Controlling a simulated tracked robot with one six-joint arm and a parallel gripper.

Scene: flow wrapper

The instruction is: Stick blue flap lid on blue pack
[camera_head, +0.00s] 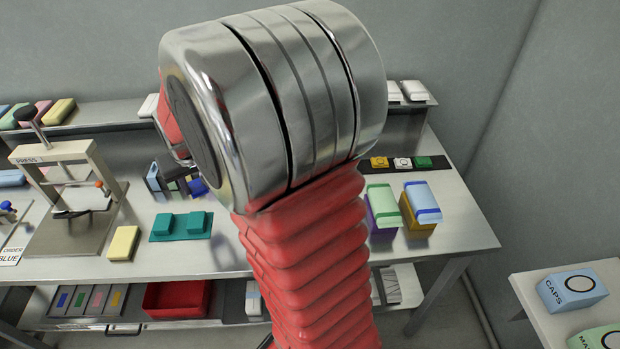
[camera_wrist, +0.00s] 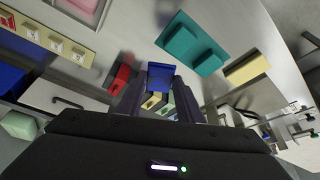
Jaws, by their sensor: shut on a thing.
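My gripper (camera_wrist: 161,84) is shut on a small blue piece, which I take to be the blue flap lid (camera_wrist: 165,76). The lid sits between the two dark fingertips. In the head view my arm's silver joint and red sleeve hide much of the middle; a small blue piece (camera_head: 198,187) shows just left of the joint beside dark parts. Light-blue packs show in two places: one (camera_head: 10,178) at the far left edge and one (camera_head: 422,197) on an orange box at the right. I cannot tell which is the task's blue pack.
A teal mat with two teal blocks (camera_head: 182,225) lies at the table's front, with a yellow pack (camera_head: 123,243) beside it. A press (camera_head: 75,190) stands left. A green-topped purple box (camera_head: 382,208) is at right. A red bin (camera_head: 178,299) is below. A side table holds a caps box (camera_head: 572,289).

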